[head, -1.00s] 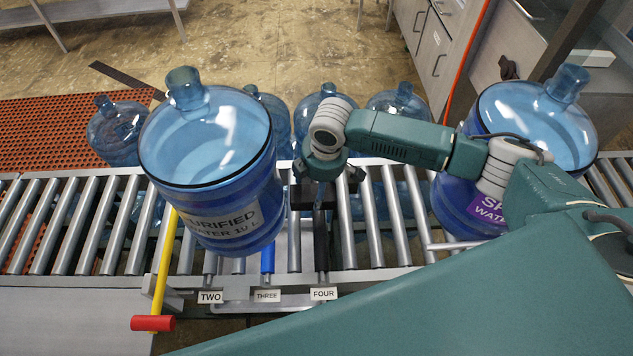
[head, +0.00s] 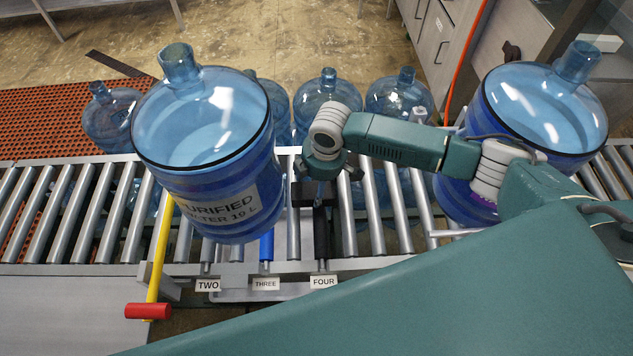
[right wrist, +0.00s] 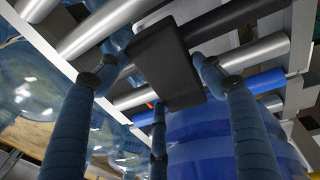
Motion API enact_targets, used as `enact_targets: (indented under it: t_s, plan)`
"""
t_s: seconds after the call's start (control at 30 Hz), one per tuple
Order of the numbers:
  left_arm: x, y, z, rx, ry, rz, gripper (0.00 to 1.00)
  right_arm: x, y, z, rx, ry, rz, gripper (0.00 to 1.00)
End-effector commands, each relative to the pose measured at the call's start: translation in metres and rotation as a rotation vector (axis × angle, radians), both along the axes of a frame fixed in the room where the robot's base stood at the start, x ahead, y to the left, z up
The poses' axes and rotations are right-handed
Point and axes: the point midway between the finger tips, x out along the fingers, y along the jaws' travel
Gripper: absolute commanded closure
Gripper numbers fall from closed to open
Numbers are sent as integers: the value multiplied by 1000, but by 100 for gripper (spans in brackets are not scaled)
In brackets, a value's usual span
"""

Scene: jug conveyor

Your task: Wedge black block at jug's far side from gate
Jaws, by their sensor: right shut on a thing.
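The blue jug labelled purified water (head: 205,140) stands on the roller conveyor, left of my right gripper. My right gripper (head: 318,185) hangs over the rollers to the jug's right, its fingers mostly hidden in the head view. It is shut on the black block (head: 302,194). In the right wrist view, the black block (right wrist: 165,62) lies among the fingers of my right gripper (right wrist: 155,85), close above the rollers. The blue jug body (right wrist: 210,125) shows behind the fingers. I cannot tell for certain which part is the gate. My left gripper is not in view.
A second large jug (head: 545,115) stands on the conveyor at the right, behind my arm. A yellow bar with a red end (head: 148,311) crosses the front edge left of the tags. Blue (head: 267,245) and black (head: 321,240) rollers sit above tags three and four. Several jugs stand behind.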

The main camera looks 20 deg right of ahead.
Motion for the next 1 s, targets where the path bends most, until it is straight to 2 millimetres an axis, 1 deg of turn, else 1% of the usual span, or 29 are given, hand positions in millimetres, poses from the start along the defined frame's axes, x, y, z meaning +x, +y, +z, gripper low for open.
enact_targets:
  t_s: [0.27, 0.67, 1.0]
  plan:
    - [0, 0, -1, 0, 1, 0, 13, 0, 1, -1, 1, 0, 0, 81]
    - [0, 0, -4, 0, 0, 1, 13, 0, 1, -9, 1, 0, 0, 81]
    - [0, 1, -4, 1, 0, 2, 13, 1, 3, -8, 2, -1, 1, 81]
